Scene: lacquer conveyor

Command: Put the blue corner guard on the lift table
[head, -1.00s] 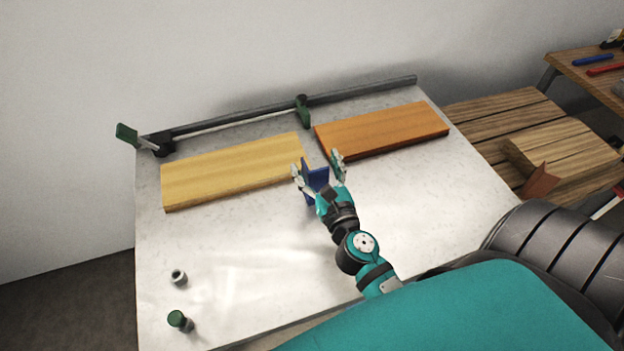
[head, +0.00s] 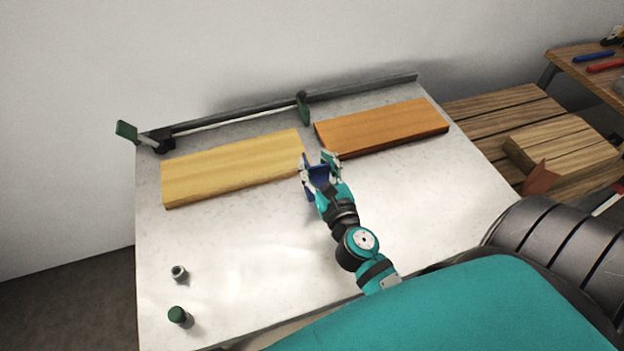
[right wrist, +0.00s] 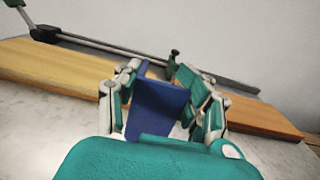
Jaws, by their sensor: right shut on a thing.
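The blue corner guard (head: 319,176) is between the fingers of my right gripper (head: 317,162), over the pale tabletop near the front of the gap between two boards. My right gripper is shut on it. In the right wrist view the guard (right wrist: 157,104) stands upright between the teal and white fingers (right wrist: 160,92), its lower end hidden by the gripper. I cannot tell whether it touches the tabletop. My left gripper is out of view. I cannot tell which surface is the lift table; a pale table (head: 250,245) and a slatted wooden surface (head: 500,118) are in view.
A yellow board (head: 235,168) and an orange-brown board (head: 385,128) lie on the pale table. A long clamp bar (head: 360,90) lies behind them. Two small cylinders, one grey (head: 179,272) and one green-topped (head: 178,315), stand front left. A brown angled piece (head: 541,177) is on the wood at right.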

